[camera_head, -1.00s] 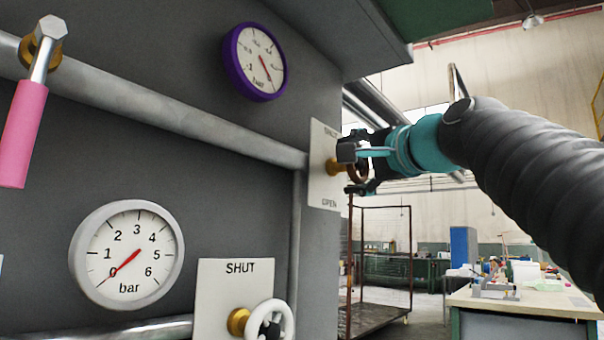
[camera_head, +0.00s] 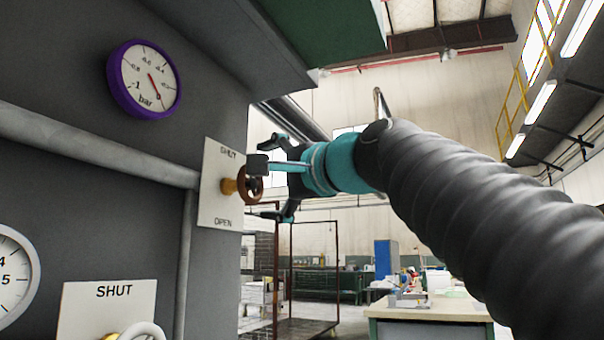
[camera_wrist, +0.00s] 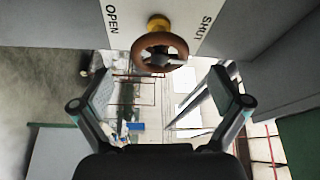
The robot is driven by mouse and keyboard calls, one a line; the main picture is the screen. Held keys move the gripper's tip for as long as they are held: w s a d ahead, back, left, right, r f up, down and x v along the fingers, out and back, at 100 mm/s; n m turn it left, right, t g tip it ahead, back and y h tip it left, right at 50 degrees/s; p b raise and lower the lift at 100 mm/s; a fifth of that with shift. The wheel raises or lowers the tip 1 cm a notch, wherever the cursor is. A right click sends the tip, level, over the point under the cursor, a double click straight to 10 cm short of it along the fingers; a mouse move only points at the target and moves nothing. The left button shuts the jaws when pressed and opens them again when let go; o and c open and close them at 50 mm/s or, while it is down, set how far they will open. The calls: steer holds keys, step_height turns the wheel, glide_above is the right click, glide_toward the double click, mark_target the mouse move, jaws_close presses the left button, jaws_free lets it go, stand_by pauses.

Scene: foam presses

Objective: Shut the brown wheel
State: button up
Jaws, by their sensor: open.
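The brown wheel (camera_head: 250,185) sits on a brass stem in front of a white plate (camera_head: 222,212) marked SHUT at the top and OPEN at the bottom. In the wrist view the brown wheel (camera_wrist: 160,53) is at the top middle, with OPEN to its left and SHUT to its right. My gripper (camera_head: 264,180) is to the right of the wheel in the head view, pointing at it. Its fingers are spread wide, above and below the wheel. In the wrist view the open gripper (camera_wrist: 161,97) has a finger on each side, and neither visibly touches the wheel.
A purple-rimmed gauge (camera_head: 144,79) is on the grey panel at upper left. A white wheel (camera_head: 138,331) on another SHUT plate (camera_head: 112,304) is at the bottom. A metal pipe (camera_head: 95,148) crosses the panel. A rusty frame (camera_head: 337,270) and a workbench (camera_head: 430,309) stand behind.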

steer(key=v, duration=0.8)
steer(key=shift+w+d+r, duration=0.25)
steer(key=shift+w+d, duration=0.1)
steer(key=shift+d, duration=0.1)
